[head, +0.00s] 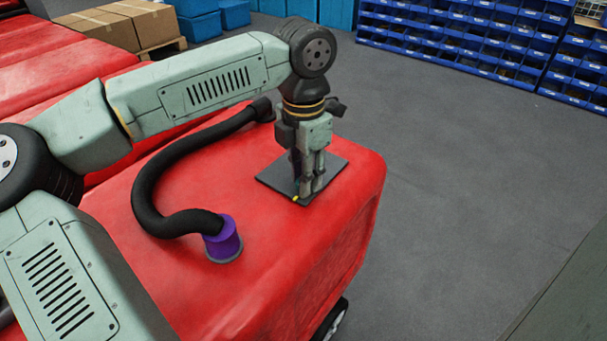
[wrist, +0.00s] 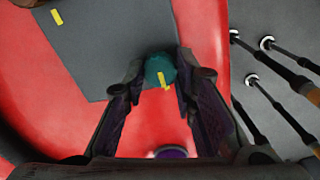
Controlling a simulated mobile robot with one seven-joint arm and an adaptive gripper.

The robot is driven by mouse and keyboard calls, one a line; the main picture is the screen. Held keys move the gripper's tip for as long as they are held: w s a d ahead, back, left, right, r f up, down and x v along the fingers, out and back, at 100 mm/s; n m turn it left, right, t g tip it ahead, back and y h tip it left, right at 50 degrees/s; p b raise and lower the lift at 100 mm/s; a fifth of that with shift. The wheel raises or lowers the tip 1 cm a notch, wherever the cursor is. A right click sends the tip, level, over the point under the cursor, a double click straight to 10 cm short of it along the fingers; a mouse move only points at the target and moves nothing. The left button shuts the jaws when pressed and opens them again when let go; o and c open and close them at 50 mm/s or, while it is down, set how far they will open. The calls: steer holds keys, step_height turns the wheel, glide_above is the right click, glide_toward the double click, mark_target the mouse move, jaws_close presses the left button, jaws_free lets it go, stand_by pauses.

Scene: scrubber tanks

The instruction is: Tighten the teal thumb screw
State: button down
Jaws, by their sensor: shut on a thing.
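The teal thumb screw (wrist: 158,66) shows in the wrist view at the near corner of a dark grey plate (wrist: 100,45). It has a yellow mark on its side nearest the bottom of the picture. Another yellow mark (wrist: 57,17) lies on the plate, apart from the screw. My gripper (wrist: 160,78) is shut on the screw, one finger on each side. In the head view my gripper (head: 311,188) points straight down at the plate (head: 270,180), and its fingers hide the screw.
The plate lies on a red tank (head: 330,240). A black hose (head: 150,190) with a purple cuff (head: 223,240) rises from the tank left of my gripper. Open grey floor (head: 470,200) lies to the right. Blue bin shelves (head: 450,40) stand at the back.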

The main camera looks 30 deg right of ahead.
steer(key=shift+r, duration=0.2)
steer(key=c, duration=1.6)
jaws_free()
steer(key=shift+c, duration=0.2)
steer(key=o, duration=0.3)
steer(key=shift+f, duration=0.1)
steer(key=shift+o, duration=0.2)
step_height(320, 180, up, 12)
steer(key=shift+s, duration=0.1)
